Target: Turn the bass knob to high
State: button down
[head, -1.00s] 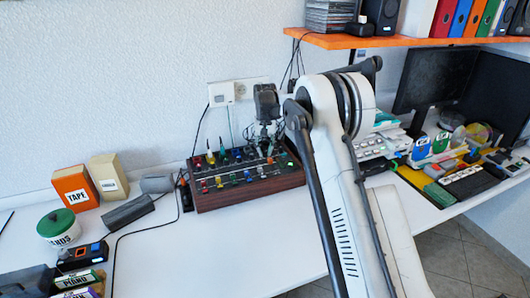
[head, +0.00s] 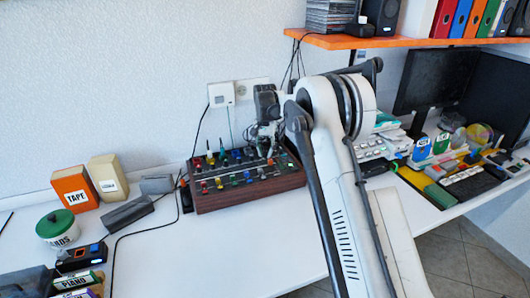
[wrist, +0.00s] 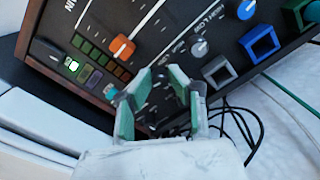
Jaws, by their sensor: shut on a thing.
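The wood-sided control box (head: 250,188) with many coloured knobs stands on the white table in the head view. My gripper (head: 266,150) is down at its back right part. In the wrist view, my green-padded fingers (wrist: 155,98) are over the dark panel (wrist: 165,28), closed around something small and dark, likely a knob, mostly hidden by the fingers. I cannot read a bass label there. An orange knob (wrist: 122,47) lies to the upper left of the fingers. A grey knob (wrist: 199,48) and a blue knob (wrist: 245,9) lie to the upper right.
Square blue (wrist: 259,43) and grey (wrist: 219,71) frames stand along the panel edge, with black cables beyond. An orange TAPE box (head: 76,188) and a green-lidded tin (head: 58,228) stand at left. The table in front of the box is clear.

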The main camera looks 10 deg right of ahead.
aim_at(265, 152)
jog(key=c, duration=1.9)
grip_release()
notch_tip(265, 152, up, 12)
